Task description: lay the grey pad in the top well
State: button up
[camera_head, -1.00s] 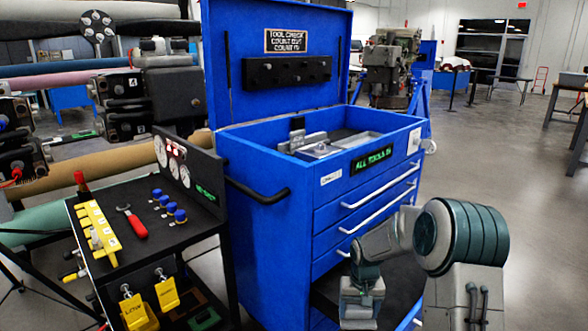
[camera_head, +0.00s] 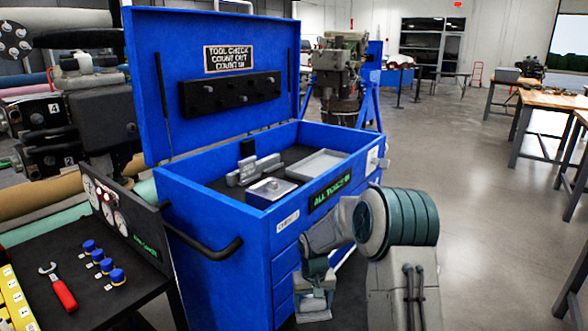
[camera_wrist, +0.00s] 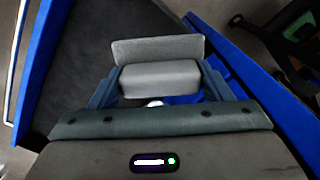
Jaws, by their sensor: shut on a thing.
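My gripper (camera_head: 314,296) hangs low in front of the blue tool chest, below its top, in the head view. In the wrist view its two fingers (camera_wrist: 160,88) are shut on a grey pad (camera_wrist: 160,78), which shows as a block with a flat plate behind it. The top well (camera_head: 210,192) is the open upper part of the blue chest. It has a dark floor and holds a shallow grey tray (camera_head: 318,165), a grey stepped block (camera_head: 253,170) and a silver box (camera_head: 271,188). The pad's underside is hidden.
The chest lid (camera_head: 220,70) stands open at the back. A side handle (camera_head: 205,246) juts out at the left. A black cart (camera_head: 100,285) with a red wrench (camera_head: 63,292) and blue knobs stands left. A dark-lined, blue-walled space (camera_wrist: 80,60) lies below my gripper.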

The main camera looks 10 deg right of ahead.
notch_tip(320, 180, up, 22)
jog(key=p, duration=2)
notch_tip(320, 180, up, 13)
jog(key=n, duration=0.5)
send_over(312, 300)
jog(key=w, duration=0.6)
jog(key=shift+s+a+r, duration=0.1)
jog(key=shift+s+r, duration=0.1)
jog(key=shift+s, duration=0.05)
